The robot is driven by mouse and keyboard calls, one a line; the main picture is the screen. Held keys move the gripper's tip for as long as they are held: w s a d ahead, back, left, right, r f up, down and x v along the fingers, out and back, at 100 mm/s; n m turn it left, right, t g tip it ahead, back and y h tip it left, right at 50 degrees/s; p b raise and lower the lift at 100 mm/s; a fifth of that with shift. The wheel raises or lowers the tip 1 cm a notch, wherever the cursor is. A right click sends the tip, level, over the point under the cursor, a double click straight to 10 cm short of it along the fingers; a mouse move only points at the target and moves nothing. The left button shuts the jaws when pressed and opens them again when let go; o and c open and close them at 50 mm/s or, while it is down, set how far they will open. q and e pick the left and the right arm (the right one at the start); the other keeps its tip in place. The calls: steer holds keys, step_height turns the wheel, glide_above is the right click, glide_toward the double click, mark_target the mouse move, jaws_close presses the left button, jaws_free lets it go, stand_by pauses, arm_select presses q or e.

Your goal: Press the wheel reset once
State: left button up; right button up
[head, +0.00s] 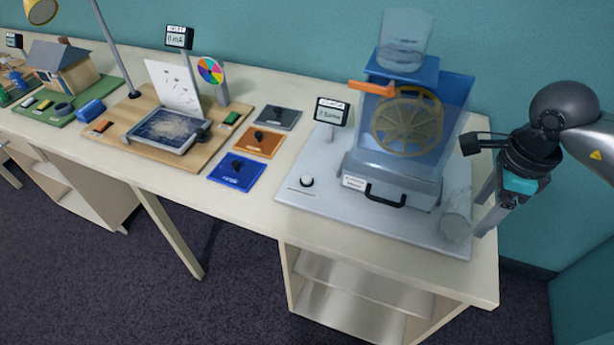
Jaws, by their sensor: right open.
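The water wheel model stands on a pale grey board (376,222) at the right of the table. Its spoked wheel (407,121) sits inside a clear blue housing (452,105). A small round white button (306,182) on a dark base, which looks like the wheel reset, is near the board's left side. A small display (332,112) behind it seems to read "7 turns". My right gripper (483,212) is open at the board's right edge, beside a clear cup (457,217), far from the button. Whether it touches the cup I cannot tell. My left gripper is not in view.
A clear container (404,38) tops the housing, with an orange lever (372,88) at its side. A black-handled drawer front (392,190) is below. Left of the board lie blue (238,180), orange (255,146) and grey plates with black knobs. The board around the button is clear.

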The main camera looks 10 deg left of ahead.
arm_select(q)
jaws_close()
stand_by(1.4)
